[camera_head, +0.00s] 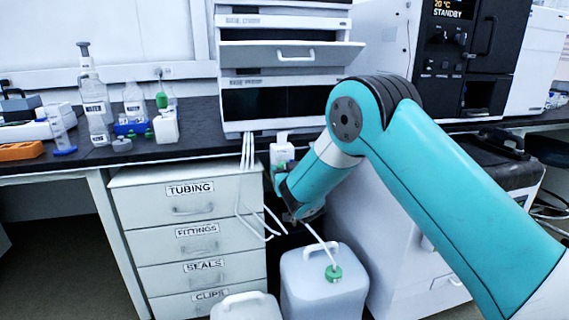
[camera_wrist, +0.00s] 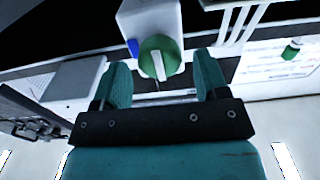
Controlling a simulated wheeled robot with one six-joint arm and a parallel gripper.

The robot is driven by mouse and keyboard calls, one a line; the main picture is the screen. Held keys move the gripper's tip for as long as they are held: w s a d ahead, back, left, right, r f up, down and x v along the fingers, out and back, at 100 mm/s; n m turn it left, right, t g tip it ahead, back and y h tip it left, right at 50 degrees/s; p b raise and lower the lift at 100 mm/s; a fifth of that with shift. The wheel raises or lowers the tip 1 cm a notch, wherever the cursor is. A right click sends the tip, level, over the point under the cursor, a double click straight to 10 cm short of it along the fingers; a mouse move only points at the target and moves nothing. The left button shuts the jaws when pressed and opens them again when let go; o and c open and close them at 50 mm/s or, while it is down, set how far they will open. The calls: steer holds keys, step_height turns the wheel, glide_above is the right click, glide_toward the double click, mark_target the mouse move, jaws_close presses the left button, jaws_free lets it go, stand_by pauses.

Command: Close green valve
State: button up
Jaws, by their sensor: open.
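The green valve (camera_wrist: 158,58) is a round green knob with a white bar across it, on the front of a white block (camera_wrist: 150,20). It is at upper centre in the wrist view. In the head view the white block (camera_head: 282,153) sits at the bench edge, and the valve is mostly hidden by my arm. My gripper (camera_wrist: 161,68) is open and empty, its two teal fingers pointing at the valve, one on each side of the knob in the picture. I cannot tell how much depth lies between them. In the head view my gripper (camera_head: 284,180) is just below the block.
White tubes (camera_head: 247,155) hang from the bench left of my gripper. A white jug (camera_head: 322,285) with a green cap stands below, with a tube in it. A drawer unit (camera_head: 190,240) is at left. Bottles (camera_head: 95,110) stand on the bench. A blue part (camera_wrist: 133,48) is beside the knob.

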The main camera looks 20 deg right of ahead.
steer(key=shift+w, duration=1.15)
steer(key=c, duration=0.9)
steer(key=shift+o, duration=0.2)
